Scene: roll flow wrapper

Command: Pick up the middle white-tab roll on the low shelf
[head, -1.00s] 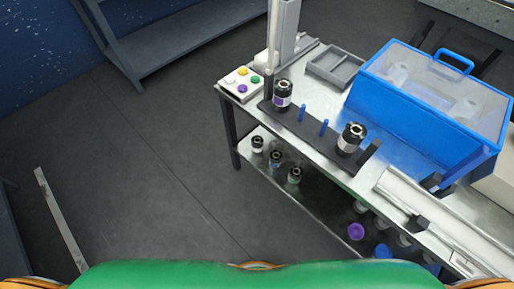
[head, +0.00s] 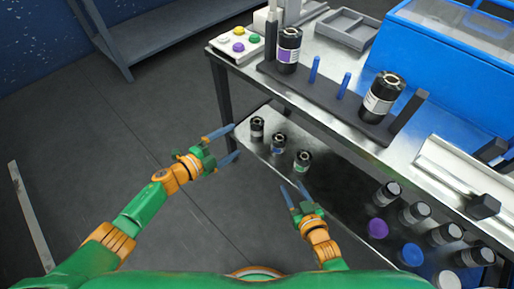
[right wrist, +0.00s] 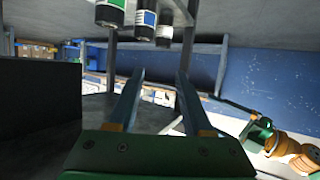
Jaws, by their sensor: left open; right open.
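Three black rolls stand in a row on the low shelf (head: 335,172): a white-label roll (head: 257,128) at the far left, a middle roll (head: 278,144) and a near roll (head: 302,161). In the right wrist view the middle one shows a blue label (right wrist: 146,20), the near one a green label (right wrist: 110,14) and the far one a white label (right wrist: 164,34). My left gripper (head: 233,143) is open and empty, left of the row. My right gripper (head: 293,187) is open and empty, in front of the near roll and below it in the picture.
More rolls (head: 413,212) lie further right on the low shelf, with purple (head: 377,229) and blue (head: 410,254) round ends. The upper table (head: 330,60) overhangs the shelf and carries a black rack, two larger rolls and a blue box (head: 450,60). A table leg (head: 223,92) stands at the left.

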